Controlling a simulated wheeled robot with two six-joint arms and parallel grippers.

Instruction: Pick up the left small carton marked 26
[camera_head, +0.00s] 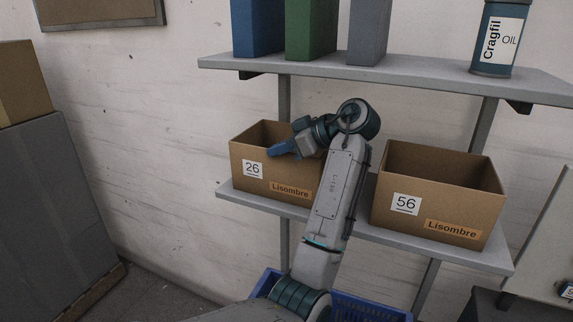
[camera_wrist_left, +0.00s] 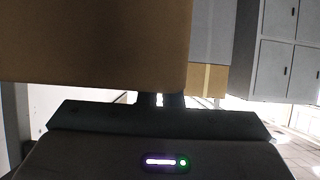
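The small carton marked 26 (camera_head: 262,186) stands upright on the lower shelf, open at the top, at the left in the head view. My left arm comes up in front of its right side. My left gripper (camera_head: 281,150) reaches left at the carton's front upper edge, with a blue finger showing over the rim. In the left wrist view a brown cardboard face (camera_wrist_left: 95,45) fills the upper left, very close to the gripper (camera_wrist_left: 160,98). The fingertips are mostly hidden there, so their gap and any contact cannot be told. My right gripper is out of view.
A carton marked 56 (camera_head: 436,198) stands to the right on the same lower shelf (camera_head: 352,226). The upper shelf (camera_head: 420,76) above carries blue, green and grey binders and an oil can (camera_head: 498,40). A blue crate (camera_head: 360,308) sits below.

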